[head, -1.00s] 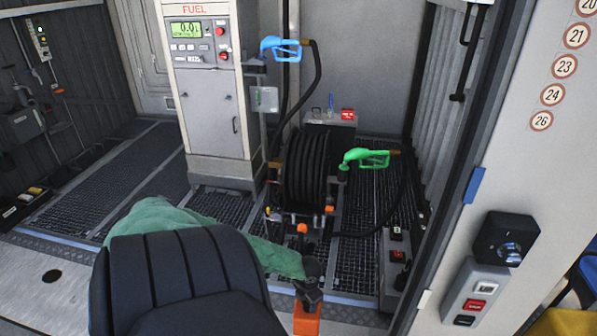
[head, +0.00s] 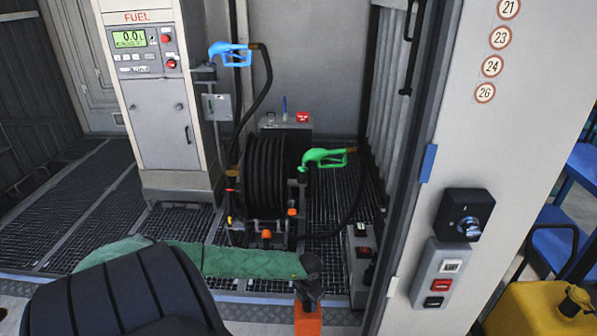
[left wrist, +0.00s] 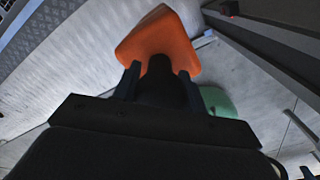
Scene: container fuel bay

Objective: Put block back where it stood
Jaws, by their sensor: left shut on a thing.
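My left gripper (head: 309,292) is shut on the orange block (head: 307,321) at the bottom middle of the head view. The block hangs below the gripper, and its lower part is cut off by the picture edge. In the left wrist view, the block (left wrist: 158,42) sticks out beyond the dark fingers (left wrist: 157,82), above a pale floor. I cannot tell which spot the block stood on. My right gripper is not in view.
The fuel pump (head: 157,118) stands at the left, with the hose reel (head: 267,172) right of it on grating. A green nozzle (head: 325,158) is beside the reel. A wall panel with a switch box (head: 464,214) is at right. A yellow container (head: 535,308) is bottom right.

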